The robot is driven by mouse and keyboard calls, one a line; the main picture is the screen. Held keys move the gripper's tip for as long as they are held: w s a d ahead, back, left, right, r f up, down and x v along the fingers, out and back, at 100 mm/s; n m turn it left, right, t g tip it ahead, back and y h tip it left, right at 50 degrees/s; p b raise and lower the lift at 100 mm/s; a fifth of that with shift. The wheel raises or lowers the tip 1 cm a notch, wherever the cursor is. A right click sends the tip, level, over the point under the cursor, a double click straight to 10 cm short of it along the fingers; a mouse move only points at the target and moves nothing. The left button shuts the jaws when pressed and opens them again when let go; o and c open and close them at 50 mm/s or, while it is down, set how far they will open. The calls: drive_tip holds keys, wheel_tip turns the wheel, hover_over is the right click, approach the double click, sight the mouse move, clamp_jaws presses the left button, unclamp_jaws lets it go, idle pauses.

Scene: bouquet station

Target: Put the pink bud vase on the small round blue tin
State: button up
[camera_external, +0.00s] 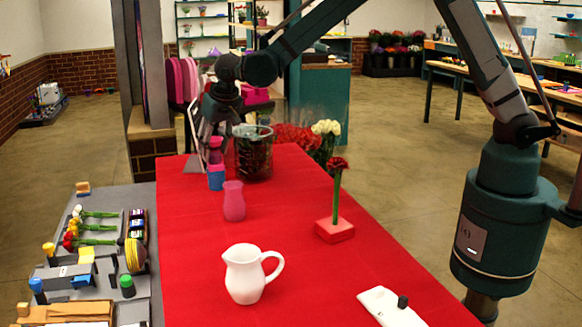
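A pink vase-shaped object (216,157) stands upright directly above the small round blue tin (216,181), near the far left of the red table. It looks to be resting on the tin, but I cannot tell whether they touch. A second pink vase (234,203), with a narrower neck and flared rim, stands upright on the red cloth nearer the camera. My gripper (211,132) points down at the upper pink object. Its fingers are dark and small here, so I cannot tell whether they are closed on it.
A dark glass container (253,155) stands close right of the tin. A cluttered grey side table (118,198) adjoins left. The middle cloth is clear.

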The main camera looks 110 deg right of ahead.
drive_tip(key=shift+r, duration=0.15)
drive_tip(key=v, duration=1.2)
idle(0.3)
idle(0.4)
